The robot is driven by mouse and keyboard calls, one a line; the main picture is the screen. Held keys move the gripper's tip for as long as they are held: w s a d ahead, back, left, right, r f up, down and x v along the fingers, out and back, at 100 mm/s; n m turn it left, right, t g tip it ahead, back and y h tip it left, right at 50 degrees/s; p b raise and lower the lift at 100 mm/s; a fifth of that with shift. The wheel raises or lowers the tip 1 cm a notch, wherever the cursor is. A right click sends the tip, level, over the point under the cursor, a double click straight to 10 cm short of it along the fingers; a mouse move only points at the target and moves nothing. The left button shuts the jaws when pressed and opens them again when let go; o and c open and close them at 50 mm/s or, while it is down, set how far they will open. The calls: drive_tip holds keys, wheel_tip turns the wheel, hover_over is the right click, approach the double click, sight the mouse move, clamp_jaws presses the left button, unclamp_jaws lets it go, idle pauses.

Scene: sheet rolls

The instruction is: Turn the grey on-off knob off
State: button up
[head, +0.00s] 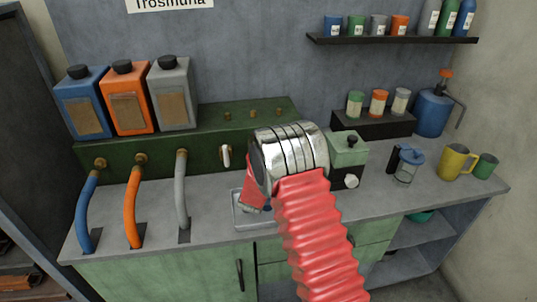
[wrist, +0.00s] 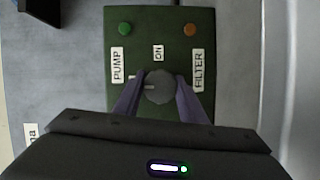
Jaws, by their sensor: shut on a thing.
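The grey on-off knob (wrist: 159,88) sits on a dark green panel (wrist: 176,22) in the wrist view. My gripper (wrist: 160,94) has its two purplish fingers closed on the knob's left and right sides. A pale mark on the knob points left in the picture, towards the PUMP label (wrist: 117,65). The ON label (wrist: 158,53) is above the knob, apart from that mark. The FILTER label (wrist: 197,70) is to the right. In the head view my arm hides the knob, and the grip cannot be made out.
Blue, orange and grey canisters (head: 172,92) stand on a green box at the left, with hoses (head: 133,200) below. A small green device (head: 347,150) with a pale knob is right of my arm. A glass press (head: 405,168) and yellow mug (head: 455,162) stand further right.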

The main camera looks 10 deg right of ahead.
drive_tip(key=shift+a+f, duration=0.2)
drive_tip(key=shift+a, duration=0.15)
drive_tip(key=o, duration=0.7)
drive_tip(key=shift+c, duration=0.2)
drive_tip(key=o, duration=0.4)
drive_tip(key=shift+d+r, duration=0.1)
drive_tip(key=shift+d, duration=0.1)
drive_tip(key=v, duration=1.3)
drive_tip(key=shift+s+a, duration=0.2)
drive_tip(key=shift+s, duration=0.2)
